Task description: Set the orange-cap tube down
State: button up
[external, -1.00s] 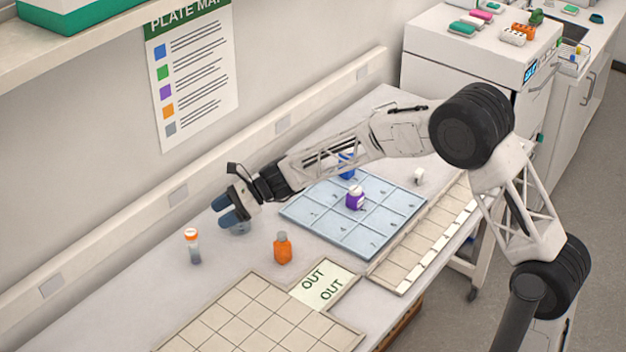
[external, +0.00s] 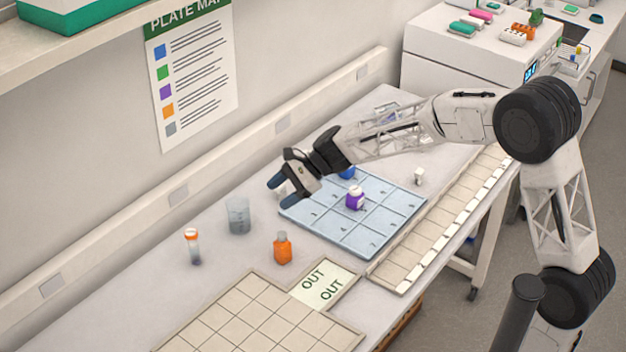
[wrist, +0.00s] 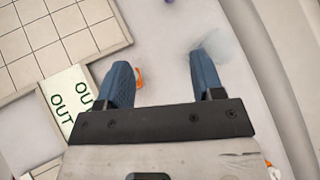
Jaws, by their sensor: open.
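The orange-cap tube (external: 193,246) stands upright on the bench at the left in the external view, with a clear body and dark contents low in it. My gripper (external: 282,190) is open and empty, raised near the far left corner of the blue grid mat, well to the right of the tube and apart from it. In the wrist view the open fingers (wrist: 160,72) have nothing held between them.
A clear beaker (external: 237,216) and an orange bottle (external: 282,248) stand right of the tube. A purple bottle (external: 355,198) and a blue item (external: 347,172) are on the blue mat (external: 375,240). The OUT card (external: 322,286) adjoins a beige grid tray (external: 250,310).

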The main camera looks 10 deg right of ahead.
jog(key=s+d+r+n+t+h, duration=0.1)
jog(key=s+d+r+n+h, duration=0.3)
jog(key=d, duration=1)
jog(key=s+d+n+t+h, duration=0.15)
jog(key=s+d, duration=0.45)
jog(key=d, duration=0.7)
jog(key=s+d+r+n+t+h, duration=0.25)
jog(key=s+d, duration=0.25)
jog(key=d, duration=0.9)
jog(key=s+d+f+n+h, duration=0.3)
jog(key=s+d, duration=0.8)
jog(key=d, duration=0.1)
jog(key=shift+d, duration=0.4)
